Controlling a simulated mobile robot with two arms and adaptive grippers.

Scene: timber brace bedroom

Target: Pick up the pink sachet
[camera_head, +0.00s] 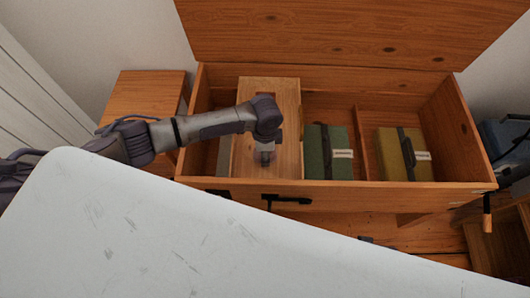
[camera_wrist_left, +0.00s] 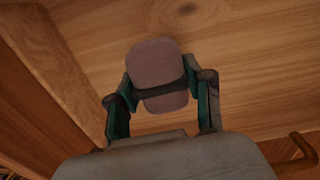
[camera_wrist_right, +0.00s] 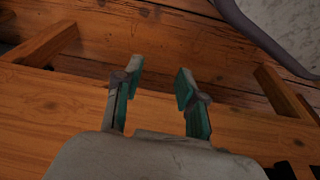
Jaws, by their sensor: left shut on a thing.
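The pink sachet (camera_wrist_left: 158,62) is a small rounded, dull pink pad with a dark band across it, seen in the left wrist view. My left gripper (camera_wrist_left: 160,90) has a finger at each side of it and is shut on it. In the head view my left gripper (camera_head: 265,157) points down over a pale wooden tray or panel (camera_head: 284,88) inside the open chest; the sachet cannot be made out there. Whether the sachet touches the wood below is unclear. My right gripper (camera_wrist_right: 158,80) is open and empty above wooden surfaces.
The wooden chest (camera_head: 350,195) stands with its lid (camera_head: 340,30) raised. It holds a green box (camera_head: 318,150) and a yellow box (camera_head: 393,155), each with a dark strap. A small wooden stand (camera_head: 145,90) is left of it. A white surface (camera_head: 170,230) fills the foreground.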

